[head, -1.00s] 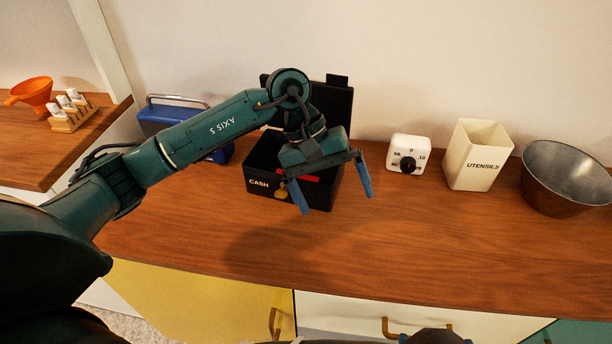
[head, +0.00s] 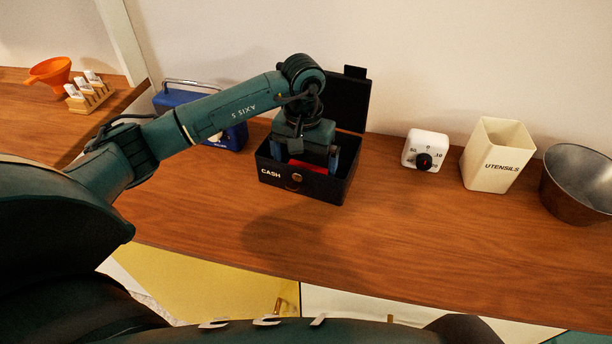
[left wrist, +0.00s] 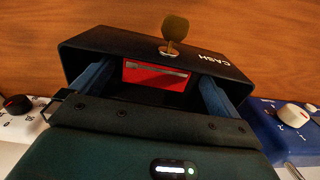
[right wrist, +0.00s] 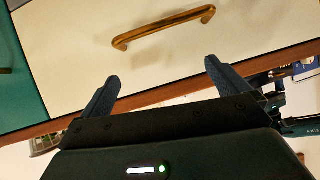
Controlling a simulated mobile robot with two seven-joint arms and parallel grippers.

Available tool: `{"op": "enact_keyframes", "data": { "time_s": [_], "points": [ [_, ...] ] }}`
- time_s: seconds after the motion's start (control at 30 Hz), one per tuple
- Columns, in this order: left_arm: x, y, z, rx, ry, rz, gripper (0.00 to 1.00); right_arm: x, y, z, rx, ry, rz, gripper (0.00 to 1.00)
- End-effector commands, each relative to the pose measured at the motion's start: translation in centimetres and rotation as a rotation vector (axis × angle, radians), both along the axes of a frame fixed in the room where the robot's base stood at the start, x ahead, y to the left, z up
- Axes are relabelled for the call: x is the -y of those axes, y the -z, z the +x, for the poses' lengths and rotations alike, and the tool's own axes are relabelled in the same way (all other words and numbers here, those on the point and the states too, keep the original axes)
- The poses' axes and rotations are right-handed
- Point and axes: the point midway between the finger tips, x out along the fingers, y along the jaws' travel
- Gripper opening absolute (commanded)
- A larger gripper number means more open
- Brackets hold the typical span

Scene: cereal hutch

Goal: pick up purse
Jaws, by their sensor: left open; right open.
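The red purse (head: 310,167) lies inside the black cash box (head: 278,180), whose lid stands open at the back. Only part of the purse shows; in the left wrist view its red side (left wrist: 155,75) sits between my fingers. My left gripper (head: 307,156) points down into the box, open, with one finger toward each side of the purse. I cannot tell whether the fingers touch it. My right gripper (right wrist: 161,72) is open and empty, in front of a cream drawer front with a brass handle (right wrist: 163,27).
To the right stand a white timer (head: 425,150), a cream utensils holder (head: 492,160) and a metal bowl (head: 575,190). An orange funnel (head: 50,72) and a wooden rack (head: 90,96) are far left. The front counter is clear.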

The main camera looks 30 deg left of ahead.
Motion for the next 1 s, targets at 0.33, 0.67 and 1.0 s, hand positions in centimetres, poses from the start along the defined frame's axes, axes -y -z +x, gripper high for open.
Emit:
{"op": "enact_keyframes", "data": {
  "time_s": [0.33, 0.67, 1.0],
  "points": [
    [0.1, 4.3, -0.1, -0.002, 0.000, 0.000, 1.00, 0.2, -0.3, -0.1, -0.003, -0.006, -0.019, 1.00],
    [0.1, 4.4, 0.0, 0.000, 0.000, 0.000, 0.91, 0.2, -0.3, 0.0, 0.000, -0.007, -0.020, 1.00],
    [0.1, 4.3, 0.0, 0.000, 0.000, -0.001, 0.70, 0.1, -0.5, 0.1, 0.003, -0.006, -0.018, 1.00]
  ]
}}
